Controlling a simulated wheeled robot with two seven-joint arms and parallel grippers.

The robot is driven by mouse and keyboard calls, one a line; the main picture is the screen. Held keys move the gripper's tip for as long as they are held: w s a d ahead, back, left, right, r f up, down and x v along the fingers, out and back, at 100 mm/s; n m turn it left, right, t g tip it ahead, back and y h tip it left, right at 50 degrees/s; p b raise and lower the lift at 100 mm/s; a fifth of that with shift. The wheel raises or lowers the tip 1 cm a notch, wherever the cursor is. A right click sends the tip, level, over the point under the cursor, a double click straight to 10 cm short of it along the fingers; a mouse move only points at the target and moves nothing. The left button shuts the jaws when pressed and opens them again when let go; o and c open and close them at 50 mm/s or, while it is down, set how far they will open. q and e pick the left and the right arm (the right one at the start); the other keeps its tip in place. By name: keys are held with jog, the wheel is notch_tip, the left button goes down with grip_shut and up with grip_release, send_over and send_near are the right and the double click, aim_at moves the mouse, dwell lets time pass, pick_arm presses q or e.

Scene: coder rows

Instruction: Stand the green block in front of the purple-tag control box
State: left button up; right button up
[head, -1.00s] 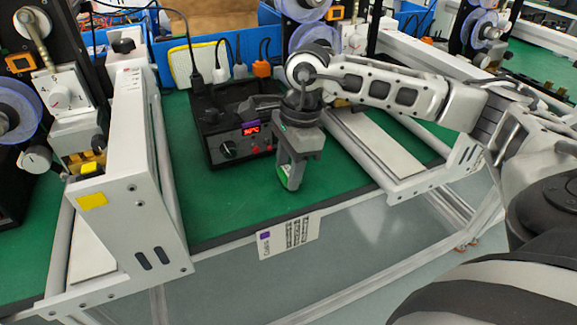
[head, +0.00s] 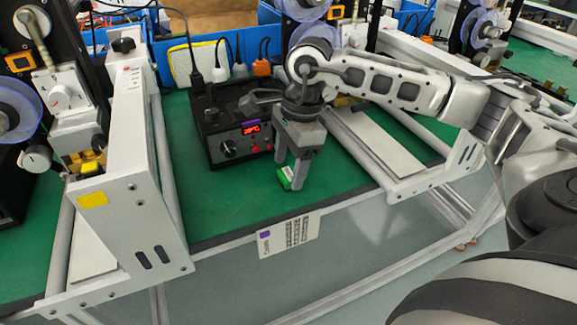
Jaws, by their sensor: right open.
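The black control box (head: 224,149) with a red display stands on the green mat (head: 235,205). A small purple tag (head: 251,130) shows on its front above the display. The small green block (head: 285,178) is on the mat in front of the box, to the right. My right gripper (head: 289,180) points down over the block, its fingers open and apart at either side of it. The right finger partly hides the block. Whether a finger touches the block I cannot tell. My left gripper is not in view.
White machine frames (head: 140,190) stand left and right (head: 375,145) of the mat. A label card (head: 289,235) with a purple square hangs at the table's front edge. Cables and plugs (head: 240,71) rise behind the box. The mat left of the gripper is clear.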

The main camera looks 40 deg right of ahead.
notch_tip(320, 180, up, 11)
jog(key=d, duration=0.1)
jog(key=shift+s+d+f, duration=0.2)
jog(key=shift+d, duration=0.2)
